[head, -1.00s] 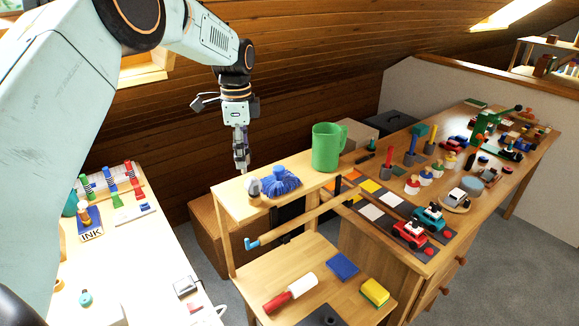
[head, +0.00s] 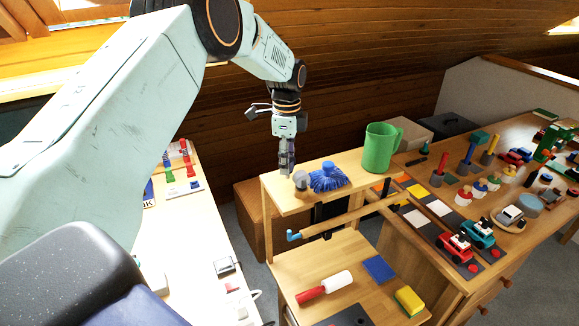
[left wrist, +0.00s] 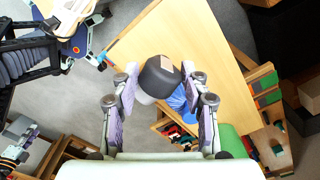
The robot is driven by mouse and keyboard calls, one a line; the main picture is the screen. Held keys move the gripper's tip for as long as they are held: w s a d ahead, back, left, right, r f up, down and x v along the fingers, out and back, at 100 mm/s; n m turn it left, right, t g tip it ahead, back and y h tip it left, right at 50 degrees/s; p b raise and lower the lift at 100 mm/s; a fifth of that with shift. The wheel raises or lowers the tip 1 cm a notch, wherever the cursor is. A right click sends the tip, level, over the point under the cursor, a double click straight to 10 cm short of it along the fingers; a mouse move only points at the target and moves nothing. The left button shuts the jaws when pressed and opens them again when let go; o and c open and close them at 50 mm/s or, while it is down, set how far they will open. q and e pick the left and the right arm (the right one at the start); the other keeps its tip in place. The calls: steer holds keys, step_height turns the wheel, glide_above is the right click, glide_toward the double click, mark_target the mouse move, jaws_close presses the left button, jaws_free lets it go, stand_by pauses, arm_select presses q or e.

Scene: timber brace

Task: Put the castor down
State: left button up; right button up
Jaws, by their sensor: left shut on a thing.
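The castor (left wrist: 162,76), a dark grey rounded piece, sits between the two fingertips of my left gripper (left wrist: 160,84) in the left wrist view. My left gripper is shut on it. In the head view, my left gripper (head: 286,170) points down just above the left end of the raised wooden shelf (head: 285,203). The castor is hard to make out at the fingertips there, and I cannot tell whether it touches the shelf. My right gripper is not in view.
A green mug (head: 379,147) stands at the shelf's right end. The shelf's near left part is bare.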

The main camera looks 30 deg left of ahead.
mark_target(291, 167)
arm_select(q)
steer(key=f, duration=0.2)
steer(key=shift+w+a+f, duration=0.1)
steer(key=shift+a+f, duration=0.1)
steer(key=shift+f, duration=0.2)
steer(key=shift+w+d+f, duration=0.15)
steer(key=shift+f, duration=0.05)
steer(key=shift+d+r, duration=0.1)
steer(key=shift+d, duration=0.35)
steer(key=shift+s+a+f, duration=0.2)
steer(key=shift+a+f, duration=0.05)
steer(key=shift+a, duration=0.1)
steer(key=o, duration=0.9)
steer(key=shift+a+f, duration=0.15)
steer(key=shift+o, duration=0.6)
steer(key=o, duration=0.3)
steer(key=shift+w+d, duration=0.25)
steer(key=shift+d, duration=0.05)
steer(key=shift+s+d, duration=0.1)
